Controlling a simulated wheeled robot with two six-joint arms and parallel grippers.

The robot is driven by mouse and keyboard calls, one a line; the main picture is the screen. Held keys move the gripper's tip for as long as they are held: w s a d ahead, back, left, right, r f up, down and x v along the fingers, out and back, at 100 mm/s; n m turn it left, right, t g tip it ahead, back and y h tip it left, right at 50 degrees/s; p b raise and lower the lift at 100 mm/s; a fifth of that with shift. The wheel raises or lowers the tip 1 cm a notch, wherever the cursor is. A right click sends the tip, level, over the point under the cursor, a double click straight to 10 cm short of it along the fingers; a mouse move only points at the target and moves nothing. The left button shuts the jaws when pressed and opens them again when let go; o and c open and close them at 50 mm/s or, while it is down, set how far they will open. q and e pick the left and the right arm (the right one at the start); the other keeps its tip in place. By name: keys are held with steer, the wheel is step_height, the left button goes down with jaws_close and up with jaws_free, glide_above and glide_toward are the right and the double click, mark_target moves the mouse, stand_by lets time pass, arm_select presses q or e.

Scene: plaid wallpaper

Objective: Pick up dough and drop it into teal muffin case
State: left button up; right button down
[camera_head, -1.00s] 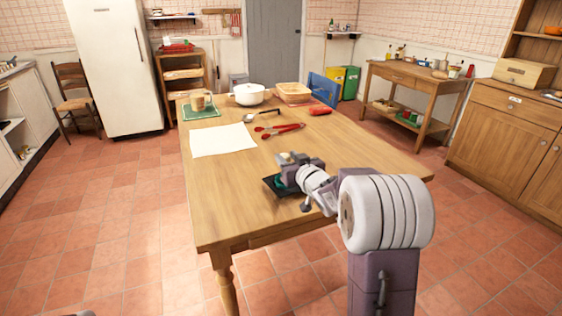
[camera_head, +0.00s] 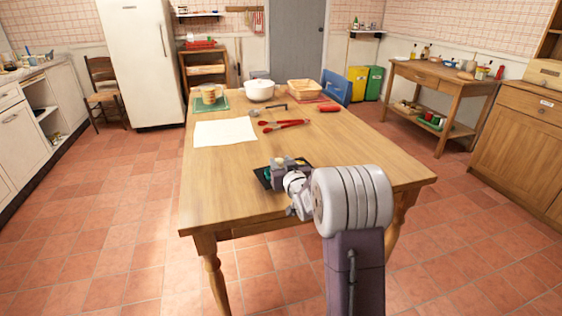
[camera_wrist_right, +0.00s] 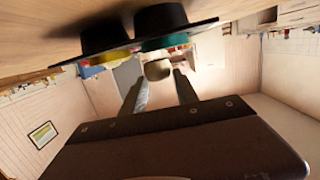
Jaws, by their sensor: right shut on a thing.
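A black muffin tray (camera_head: 262,181) lies on the wooden table (camera_head: 225,180) near its front part, partly hidden by my right arm. A teal muffin case (camera_head: 267,174) shows in it; in the right wrist view the teal case (camera_wrist_right: 165,43) sits beside a yellow case (camera_wrist_right: 105,57). That wrist picture is upside down, with the table at the top. My right gripper (camera_wrist_right: 159,85) is shut on a beige lump of dough (camera_wrist_right: 157,69), held between its fingertips above and apart from the tray. In the head view the arm hides the dough. My left gripper is out of view.
Red-handled tongs (camera_head: 283,124), a white sheet (camera_head: 225,132), a white pot (camera_head: 259,90), a basket (camera_head: 304,90) and a green mat with a tan container (camera_head: 208,94) lie farther back. The table's left front is clear.

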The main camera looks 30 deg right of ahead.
steer(key=shift+f, duration=0.7)
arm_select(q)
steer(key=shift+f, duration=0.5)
arm_select(e)
steer(key=shift+r, duration=0.1)
steer(key=c, duration=0.8)
jaws_free()
steer(key=shift+c, duration=0.2)
steer(key=p+v, duration=0.1)
steer(key=v, duration=0.8)
steer(key=shift+s, duration=0.1)
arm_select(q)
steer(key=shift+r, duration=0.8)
